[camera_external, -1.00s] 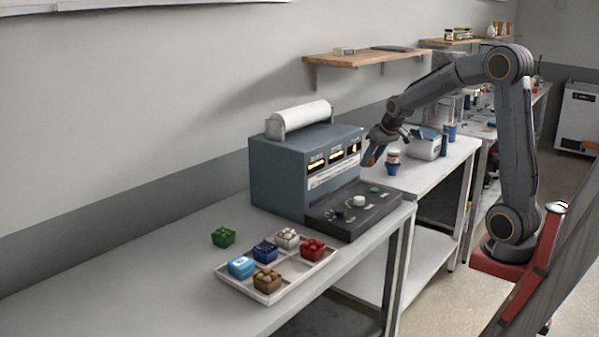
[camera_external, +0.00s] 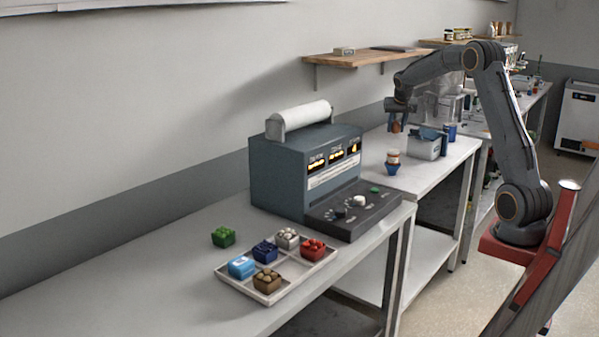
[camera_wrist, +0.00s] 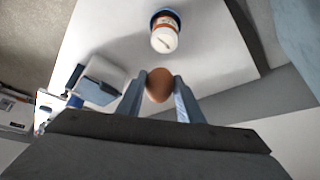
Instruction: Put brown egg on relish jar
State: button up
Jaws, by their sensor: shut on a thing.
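The brown egg (camera_wrist: 159,85) is between the two fingers of my gripper (camera_wrist: 160,92) in the wrist view, and the gripper is shut on it. In the external view my gripper (camera_external: 396,127) points down and holds the egg in the air above the far white table. A small jar with a white lid, an orange-red band and a blue base, likely the relish jar (camera_external: 392,163), stands upright on that table, below and slightly left of my gripper. In the wrist view the jar (camera_wrist: 164,38) is ahead of the egg, apart from it. Its lid top looks bare.
A light bin with a blue item (camera_external: 427,147) and a blue can (camera_external: 449,132) stand right of the jar. A blue-grey machine (camera_external: 305,170) stands to its left. The tabletop (camera_external: 420,180) in front of the jar is clear.

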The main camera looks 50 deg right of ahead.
aim_at(394, 151)
jog(key=shift+f+p, duration=0.8)
jog(key=shift+f, duration=2.8)
jog(key=shift+f, duration=0.1)
jog(key=o, duration=0.8)
